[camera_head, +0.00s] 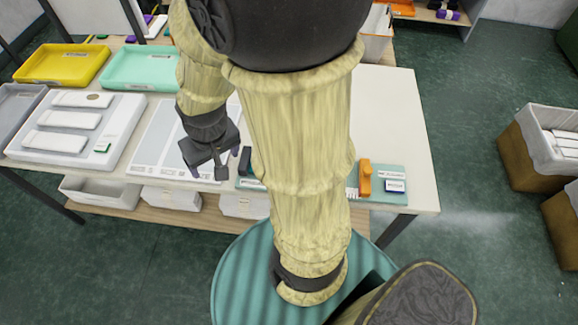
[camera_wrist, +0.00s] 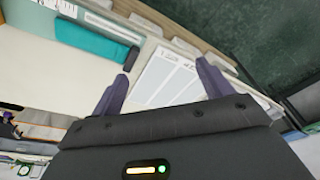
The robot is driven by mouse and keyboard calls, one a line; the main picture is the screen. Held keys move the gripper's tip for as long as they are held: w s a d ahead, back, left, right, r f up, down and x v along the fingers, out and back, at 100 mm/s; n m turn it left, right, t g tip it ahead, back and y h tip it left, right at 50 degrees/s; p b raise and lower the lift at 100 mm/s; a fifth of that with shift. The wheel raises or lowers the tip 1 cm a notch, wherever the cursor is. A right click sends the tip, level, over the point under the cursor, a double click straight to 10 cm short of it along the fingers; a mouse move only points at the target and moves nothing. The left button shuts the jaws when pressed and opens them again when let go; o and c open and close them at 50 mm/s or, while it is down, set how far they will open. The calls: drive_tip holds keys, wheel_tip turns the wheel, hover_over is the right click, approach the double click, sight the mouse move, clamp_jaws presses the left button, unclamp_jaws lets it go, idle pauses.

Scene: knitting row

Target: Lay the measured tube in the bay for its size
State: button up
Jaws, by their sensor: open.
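My gripper (camera_head: 207,171) is open and empty above the white table, over the front of a pale sheet with outlined columns (camera_head: 160,140). In the wrist view the fingers of my gripper (camera_wrist: 163,73) stand apart, with the sheet (camera_wrist: 158,82) beyond them. A teal gauge (camera_head: 413,172) with an orange block (camera_head: 365,178) lies at the table's front right; my arm hides its middle. In the wrist view a long teal piece (camera_wrist: 88,40) lies beside a pale strip (camera_wrist: 112,27), with a dark block at its end.
A white board with pale slabs (camera_head: 122,140) lies left of the sheet. A yellow tray (camera_head: 65,64) and a mint tray (camera_head: 140,67) stand behind it. White bins sit on the shelf below. The table's right part (camera_head: 390,110) is clear. Boxes stand on the floor at right.

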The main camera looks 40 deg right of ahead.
drive_tip(key=shift+o, duration=0.7)
drive_tip(key=w+d+f+m+g, duration=0.2)
drive_tip(key=d+f+m, duration=0.5)
drive_tip(key=m, duration=0.6)
drive_tip(key=shift+w+d+g+h, duration=0.3)
drive_tip(key=shift+w+d+g, duration=0.15)
drive_tip(key=shift+g, duration=0.35)
drive_tip(key=w+d+f+m+g+h, duration=0.2)
drive_tip(key=d+m, duration=0.7)
drive_tip(key=m, duration=0.4)
drive_tip(key=shift+d+f+m, duration=0.15)
drive_tip(key=shift+d+m, duration=0.1)
drive_tip(key=shift+m, duration=0.05)
drive_tip(key=shift+w, duration=0.1)
drive_tip(key=p+x, duration=0.1)
drive_tip(key=x, duration=1)
drive_tip(key=shift+d+f+p, duration=0.1)
drive_tip(key=shift+d+p, duration=0.1)
drive_tip(key=shift+p, duration=0.15)
drive_tip(key=shift+d+f, duration=0.1)
drive_tip(key=shift+f, duration=0.4)
